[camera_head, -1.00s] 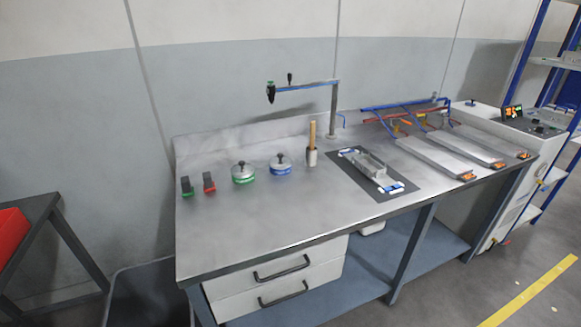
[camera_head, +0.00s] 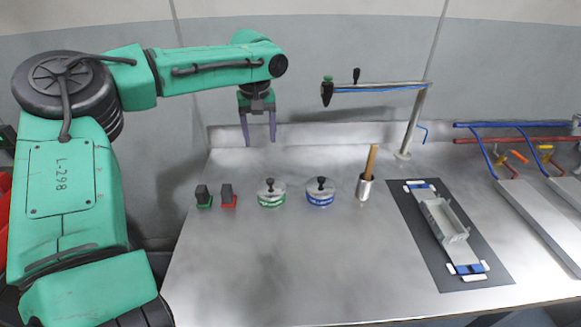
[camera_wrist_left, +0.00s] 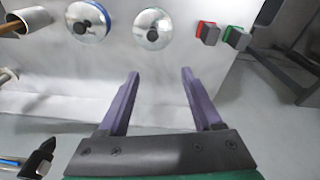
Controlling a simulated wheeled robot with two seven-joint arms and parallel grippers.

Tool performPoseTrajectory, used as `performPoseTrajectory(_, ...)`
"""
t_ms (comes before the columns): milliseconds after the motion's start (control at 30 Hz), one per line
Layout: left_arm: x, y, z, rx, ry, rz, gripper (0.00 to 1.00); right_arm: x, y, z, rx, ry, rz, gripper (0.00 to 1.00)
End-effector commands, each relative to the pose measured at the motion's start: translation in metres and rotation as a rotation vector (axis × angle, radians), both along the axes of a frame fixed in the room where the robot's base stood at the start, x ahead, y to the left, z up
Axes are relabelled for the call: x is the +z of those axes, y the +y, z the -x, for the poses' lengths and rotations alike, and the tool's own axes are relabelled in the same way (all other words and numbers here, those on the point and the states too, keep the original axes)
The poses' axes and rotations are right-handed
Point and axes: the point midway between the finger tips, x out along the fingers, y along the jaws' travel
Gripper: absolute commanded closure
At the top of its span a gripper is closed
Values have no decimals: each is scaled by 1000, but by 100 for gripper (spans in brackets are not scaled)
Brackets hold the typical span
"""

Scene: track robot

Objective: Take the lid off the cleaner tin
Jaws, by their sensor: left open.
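Two round tins with metal lids and black knobs stand on the workbench (camera_head: 290,255): a green-banded tin (camera_head: 271,193) and, to its right, a blue-banded tin (camera_head: 320,192). I cannot read which one is the cleaner tin. Both lids are on. In the left wrist view the green-banded tin's lid (camera_wrist_left: 152,29) and the blue-banded tin's lid (camera_wrist_left: 89,21) show from above, beyond the fingers. My left gripper (camera_head: 260,142) is open and empty, pointing down above the bench's back edge, behind and above the green-banded tin. It also shows in the wrist view (camera_wrist_left: 160,73). My right gripper is not in view.
A green-based block (camera_head: 203,197) and a red-based block (camera_head: 228,196) stand left of the tins. A metal cup with a wooden handle (camera_head: 366,187) stands to the right. A post with an overhead arm (camera_head: 380,88) rises behind it. The bench front is clear.

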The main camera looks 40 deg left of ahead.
Motion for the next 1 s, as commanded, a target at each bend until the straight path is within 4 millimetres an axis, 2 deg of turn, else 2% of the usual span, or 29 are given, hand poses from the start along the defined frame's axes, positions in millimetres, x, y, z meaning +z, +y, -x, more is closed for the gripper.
performPoseTrajectory(33,1,-16,2,-13,28,-2,33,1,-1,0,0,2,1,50)
performPoseTrajectory(100,-4,-25,3,-18,47,1,33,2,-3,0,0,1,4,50)
performPoseTrajectory(167,-14,-24,3,-17,50,4,33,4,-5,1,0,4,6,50)
performPoseTrajectory(400,-73,-18,-1,-17,48,3,33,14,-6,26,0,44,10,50)
performPoseTrajectory(467,-83,-17,-3,-16,46,4,33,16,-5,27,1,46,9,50)
performPoseTrajectory(633,-104,-19,-5,-18,46,2,33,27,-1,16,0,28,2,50)
performPoseTrajectory(700,-117,-21,-7,-18,47,1,33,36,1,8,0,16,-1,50)
performPoseTrajectory(800,-136,-19,-9,-15,43,2,33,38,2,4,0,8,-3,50)
performPoseTrajectory(1000,-142,-19,-11,-16,38,2,33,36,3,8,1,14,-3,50)
